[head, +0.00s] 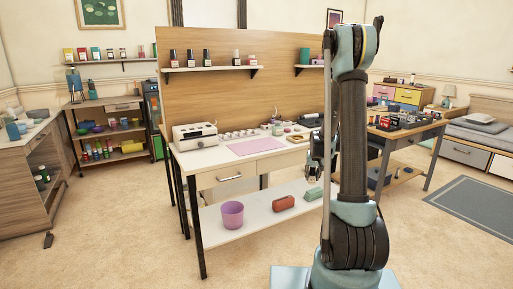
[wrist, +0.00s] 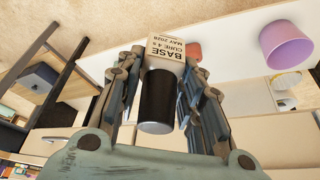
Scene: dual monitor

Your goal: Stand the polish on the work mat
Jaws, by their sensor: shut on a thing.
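The polish (wrist: 157,100) is a bottle with a black cylindrical cap and a pale square body marked "BASE", its print upside down in the wrist view. My gripper (wrist: 162,58) is shut on it, one finger on each side. In the head view my gripper (head: 313,170) hangs by the desk's front edge, right of the work mat; I cannot make out the polish there. The work mat (head: 255,146) is a flat pink rectangle on the white desktop, and its top looks bare.
A white machine (head: 195,134) stands left of the mat, and several small items line the desk behind it. A wall shelf (head: 215,68) with bottles hangs above. Below, the lower shelf holds a purple pot (head: 232,214), a red case (head: 284,203) and a green case (head: 313,194).

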